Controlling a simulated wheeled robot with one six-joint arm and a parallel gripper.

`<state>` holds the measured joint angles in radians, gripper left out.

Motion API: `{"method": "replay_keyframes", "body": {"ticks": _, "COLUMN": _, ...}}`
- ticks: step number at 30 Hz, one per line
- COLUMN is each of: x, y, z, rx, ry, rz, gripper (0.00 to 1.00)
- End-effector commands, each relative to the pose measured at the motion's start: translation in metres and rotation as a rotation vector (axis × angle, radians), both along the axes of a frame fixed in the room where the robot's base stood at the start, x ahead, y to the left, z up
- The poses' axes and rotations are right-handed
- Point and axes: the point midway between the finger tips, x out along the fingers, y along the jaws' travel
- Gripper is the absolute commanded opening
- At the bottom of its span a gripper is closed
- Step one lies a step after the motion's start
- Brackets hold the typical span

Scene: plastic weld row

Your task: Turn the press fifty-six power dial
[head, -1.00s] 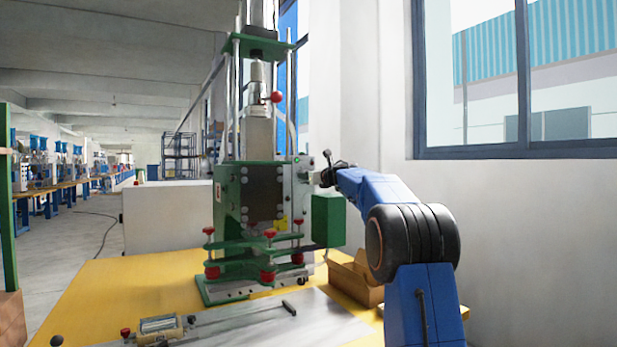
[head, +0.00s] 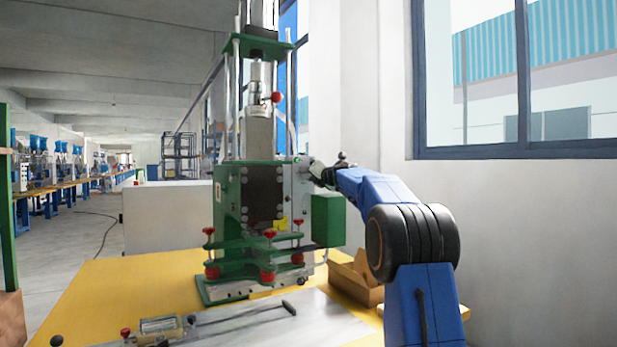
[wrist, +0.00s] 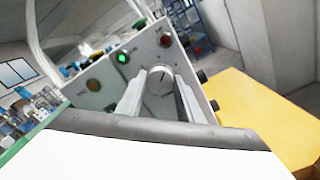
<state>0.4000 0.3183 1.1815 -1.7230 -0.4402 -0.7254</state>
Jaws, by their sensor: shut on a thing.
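The power dial (wrist: 159,80) is a round pale knob with a dark pointer mark, on the grey control box (wrist: 103,78) of the press. My gripper (wrist: 160,88) is shut on the dial, with one finger on each side of it. In the head view my gripper (head: 315,168) reaches the right side of the green press (head: 228,205).
A green box (head: 328,220) hangs below my wrist. An open brown box (head: 355,285) stands on the yellow table (head: 90,300).

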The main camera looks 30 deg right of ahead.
Motion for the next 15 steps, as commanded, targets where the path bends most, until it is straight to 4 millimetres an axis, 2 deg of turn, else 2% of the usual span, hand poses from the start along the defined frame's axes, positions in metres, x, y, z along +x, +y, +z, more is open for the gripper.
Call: {"method": "replay_keyframes", "body": {"ticks": 15, "x": -0.0003, "y": -0.0011, "z": 0.0007, "rx": 0.07, "ry": 0.002, "rz": -0.002, "gripper": 0.11}}
